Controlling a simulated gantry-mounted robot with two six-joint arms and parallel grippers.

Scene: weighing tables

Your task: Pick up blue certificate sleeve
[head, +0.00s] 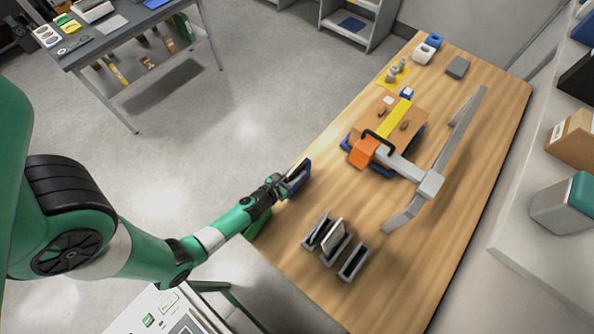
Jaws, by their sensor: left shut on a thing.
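My left gripper (285,186) reaches in over the near left edge of the wooden table. It is shut on a blue sleeve (302,180) with a pale sheet showing at its top. The sleeve is tilted in the jaws, near the table edge. Whether it touches the table top is hard to tell. My right gripper is not in view.
A grey slotted rack (355,260) with a pale upright piece stands to the right of the sleeve. Beyond it are a cardboard box (414,117) with yellow tape, an orange block (364,152) and a long grey bar (460,130). Bare wood (300,215) lies between sleeve and rack.

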